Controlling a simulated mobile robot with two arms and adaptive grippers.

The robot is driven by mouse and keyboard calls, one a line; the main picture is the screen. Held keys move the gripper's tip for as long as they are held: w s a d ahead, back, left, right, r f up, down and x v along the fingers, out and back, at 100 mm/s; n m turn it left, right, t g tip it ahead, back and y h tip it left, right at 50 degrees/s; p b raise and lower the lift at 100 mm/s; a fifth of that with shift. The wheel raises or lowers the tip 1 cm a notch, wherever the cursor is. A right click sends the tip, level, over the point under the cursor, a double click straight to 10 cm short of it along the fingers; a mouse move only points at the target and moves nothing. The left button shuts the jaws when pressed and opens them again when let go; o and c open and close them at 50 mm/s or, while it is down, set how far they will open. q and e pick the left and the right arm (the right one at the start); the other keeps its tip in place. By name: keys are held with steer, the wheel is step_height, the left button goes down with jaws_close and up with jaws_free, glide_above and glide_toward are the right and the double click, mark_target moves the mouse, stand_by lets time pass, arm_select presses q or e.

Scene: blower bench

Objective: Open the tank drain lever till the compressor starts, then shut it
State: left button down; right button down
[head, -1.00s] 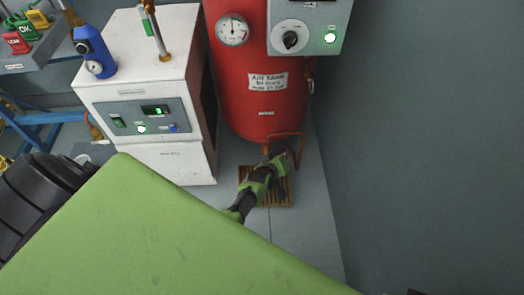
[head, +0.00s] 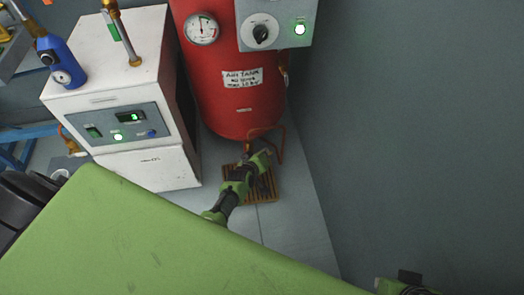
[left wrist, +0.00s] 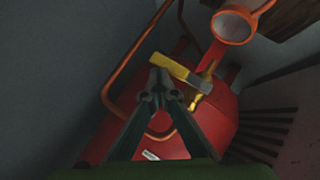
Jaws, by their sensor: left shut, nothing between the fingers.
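The red air tank (head: 240,105) stands upright with a round gauge (head: 202,28) on its front, and its underside shows in the left wrist view (left wrist: 222,118). The yellow drain lever (left wrist: 176,67), with a grey end, is below the tank beside an orange pipe. My left gripper (left wrist: 160,88) is shut and empty. Its tips are right at the lever, close to or touching it; I cannot tell which. In the head view the left gripper (head: 262,160) is under the tank and hides the lever. A piece of my right arm or gripper shows at the bottom right edge, mostly cut off.
A control box (head: 276,25) with a black knob and lit green lamp is in front of the tank. A white cabinet (head: 125,85) with a display stands to the left. A slatted floor grate (head: 269,193) lies under my left gripper. A grey wall closes off the right.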

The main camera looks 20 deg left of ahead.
arm_select(q)
steer(key=shift+s+a+f, duration=0.1)
steer(key=shift+s+a, duration=0.05)
steer(key=shift+a, duration=0.1)
steer(key=shift+s, duration=0.1)
steer(key=v, duration=1.1)
steer(key=shift+s+d+r, duration=0.15)
steer(key=shift+s+r, duration=0.05)
steer(key=shift+r, duration=0.2)
